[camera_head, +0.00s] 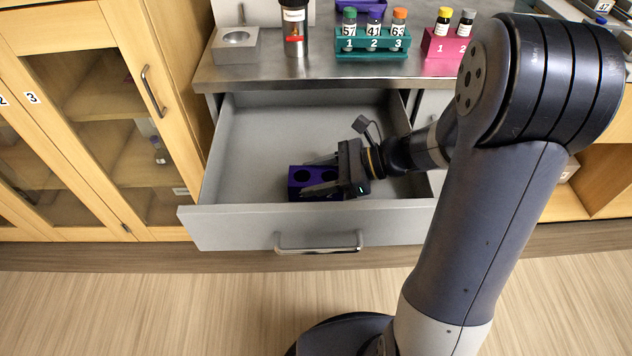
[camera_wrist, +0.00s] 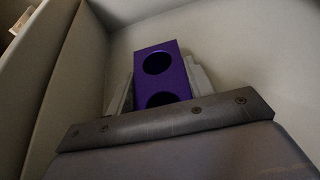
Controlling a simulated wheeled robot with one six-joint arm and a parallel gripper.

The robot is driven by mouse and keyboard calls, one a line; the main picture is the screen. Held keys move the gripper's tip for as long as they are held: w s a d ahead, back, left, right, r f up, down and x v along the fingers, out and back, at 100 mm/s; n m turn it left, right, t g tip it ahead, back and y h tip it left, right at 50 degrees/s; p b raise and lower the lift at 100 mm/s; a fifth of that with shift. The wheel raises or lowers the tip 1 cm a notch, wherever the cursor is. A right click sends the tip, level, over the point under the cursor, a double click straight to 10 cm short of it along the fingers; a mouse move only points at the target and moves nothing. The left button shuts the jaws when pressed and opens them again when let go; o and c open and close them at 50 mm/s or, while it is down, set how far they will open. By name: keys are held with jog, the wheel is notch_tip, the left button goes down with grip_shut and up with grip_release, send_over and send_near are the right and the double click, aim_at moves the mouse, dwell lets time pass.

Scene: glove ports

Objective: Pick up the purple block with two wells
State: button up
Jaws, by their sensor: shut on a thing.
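The purple block (camera_head: 298,176) with two wells is inside the open drawer (camera_head: 250,140), near its front panel. My gripper (camera_head: 318,180) reaches into the drawer from the right, with its fingers on either side of the block. In the wrist view the purple block (camera_wrist: 160,68) sits between the two fingers (camera_wrist: 162,88), its two round dark wells facing up; the nearer well is partly hidden by my gripper body. My gripper is shut on the block. I cannot tell whether the block touches the drawer floor.
The drawer's front panel (camera_head: 310,226) and side walls surround my gripper. The steel counter (camera_head: 260,74) above holds a teal rack (camera_head: 372,54) with several vials, a pink rack (camera_head: 436,46), a dark jar (camera_head: 295,28) and a grey block (camera_head: 236,50). A wooden cabinet (camera_head: 90,100) stands left.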

jog(key=c, duration=0.7)
jog(key=shift+r, duration=0.1)
jog(key=shift+c, duration=0.2)
